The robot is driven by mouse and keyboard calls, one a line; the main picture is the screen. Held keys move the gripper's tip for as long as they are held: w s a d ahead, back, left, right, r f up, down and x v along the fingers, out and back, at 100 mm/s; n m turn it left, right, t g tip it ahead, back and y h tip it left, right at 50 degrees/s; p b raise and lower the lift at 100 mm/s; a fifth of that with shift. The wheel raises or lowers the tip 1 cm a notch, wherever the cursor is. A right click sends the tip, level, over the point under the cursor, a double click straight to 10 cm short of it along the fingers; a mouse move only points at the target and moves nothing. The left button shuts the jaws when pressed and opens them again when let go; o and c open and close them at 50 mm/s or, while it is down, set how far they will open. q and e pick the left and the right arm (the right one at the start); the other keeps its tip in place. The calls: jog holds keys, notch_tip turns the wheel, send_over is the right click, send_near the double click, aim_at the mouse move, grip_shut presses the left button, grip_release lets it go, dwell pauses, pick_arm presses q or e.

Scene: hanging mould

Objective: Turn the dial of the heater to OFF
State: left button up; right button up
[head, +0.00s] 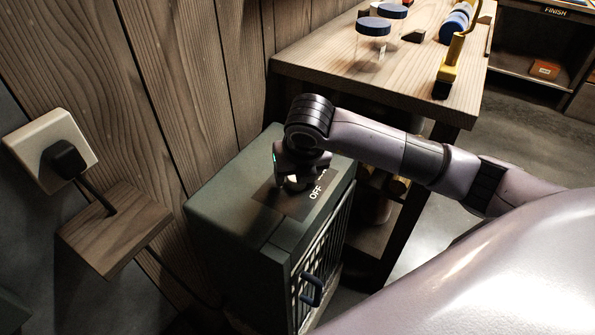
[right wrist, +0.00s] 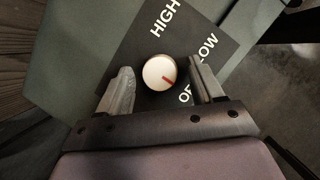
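The heater (head: 235,205) is a dark green box against the plank wall, with a dark label plate on top. HIGH and LOW are also readable. My right gripper (right wrist: 162,85) is open above the heater top, its fingers on either side of the dial with visible gaps. My left gripper is not in view.
A wooden workbench (head: 420,85) with blue-lidded jars (head: 373,27) and a yellow-handled tool (head: 450,70) stands behind my right arm. A wall socket with a black plug (head: 65,160) is at left, above a small wooden block (head: 115,225). A handle (head: 312,290) sticks out from the heater's grille front.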

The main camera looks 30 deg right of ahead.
jog(key=shift+r, duration=0.1)
jog(key=v, duration=0.5)
jog(key=shift+s+a+r, duration=0.1)
jog(key=shift+s+r, duration=0.05)
jog(key=shift+r, duration=0.25)
jog(key=shift+s+r, duration=0.25)
jog(key=shift+r, duration=0.3)
